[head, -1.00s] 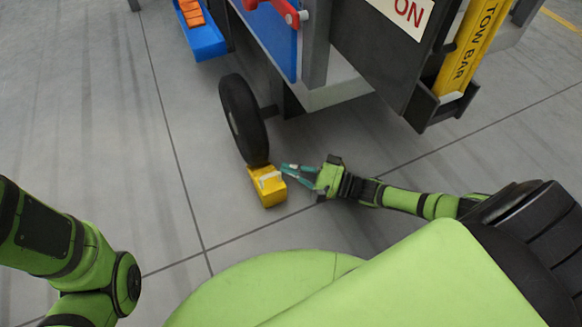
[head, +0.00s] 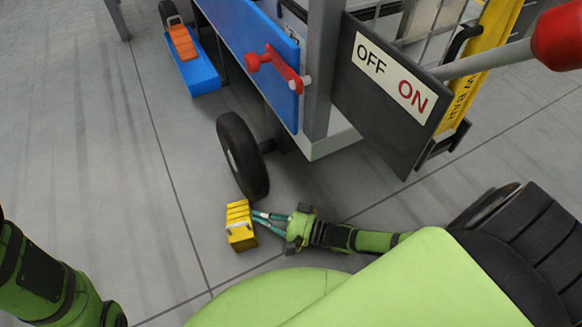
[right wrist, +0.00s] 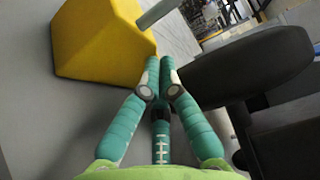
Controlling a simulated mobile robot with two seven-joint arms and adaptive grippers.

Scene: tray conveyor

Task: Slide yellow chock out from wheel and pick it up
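The yellow chock (head: 240,232) lies on the floor just below the black wheel (head: 242,155) in the head view, with its ridged side towards the wheel. A grey handle bar (right wrist: 160,12) sticks out from the chock (right wrist: 95,45) in the right wrist view. My right gripper (head: 256,216) comes in from the right with its teal fingertips at the chock's side. In the wrist view its fingertips (right wrist: 159,66) are nearly together, with nothing seen between them; the handle is beyond them. Whether they touch the chock is unclear. My left gripper is out of the picture.
The cart stands above, with a blue panel, a red lever (head: 275,66) and an OFF/ON plate (head: 390,80). A blue and orange block (head: 195,65) is at the upper left. A yellow tow bar (head: 462,95) is at the right. The floor left of the chock is clear.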

